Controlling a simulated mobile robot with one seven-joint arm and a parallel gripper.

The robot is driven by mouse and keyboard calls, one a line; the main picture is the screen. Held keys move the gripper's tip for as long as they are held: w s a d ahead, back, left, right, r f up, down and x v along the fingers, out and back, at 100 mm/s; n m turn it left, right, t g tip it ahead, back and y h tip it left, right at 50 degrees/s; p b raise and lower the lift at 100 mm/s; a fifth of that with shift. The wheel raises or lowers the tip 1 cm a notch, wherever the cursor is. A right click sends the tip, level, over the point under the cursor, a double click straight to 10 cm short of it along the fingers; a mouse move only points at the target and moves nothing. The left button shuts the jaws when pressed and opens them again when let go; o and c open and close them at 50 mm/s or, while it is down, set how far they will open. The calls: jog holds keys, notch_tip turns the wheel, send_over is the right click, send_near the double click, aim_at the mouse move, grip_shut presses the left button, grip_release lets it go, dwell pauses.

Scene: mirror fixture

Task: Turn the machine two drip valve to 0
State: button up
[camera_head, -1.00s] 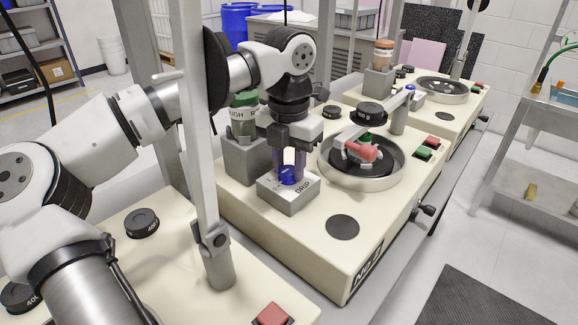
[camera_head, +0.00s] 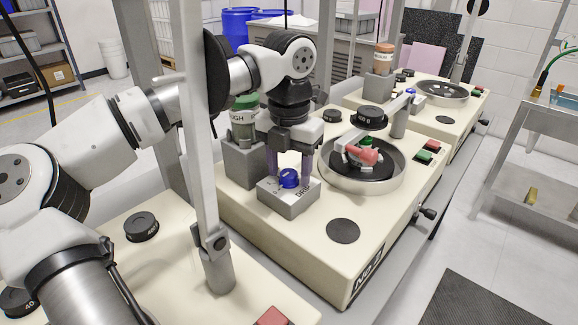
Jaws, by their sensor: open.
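The drip valve is a blue knob (camera_head: 289,179) on top of a grey block (camera_head: 290,205) marked DRIP, on the cream machine marked No.2 (camera_head: 300,250). My gripper (camera_head: 288,172) points down over the block, with its purple-tinted fingers spread apart on either side of the blue knob. The fingers are open, and I see a gap between them and the knob. The knob's exact setting is too small to read.
A grey upright post (camera_head: 203,150) stands in front of my arm. A green-topped bottle (camera_head: 243,120) is just left of my gripper. A round pan (camera_head: 362,165) holding a red object (camera_head: 368,155) is to the right. A third machine (camera_head: 450,110) stands behind.

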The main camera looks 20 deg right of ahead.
aim_at(289, 172)
jog(key=shift+r, duration=0.1)
notch_tip(289, 172, up, 14)
jog(key=shift+f, duration=0.2)
dwell(0.4)
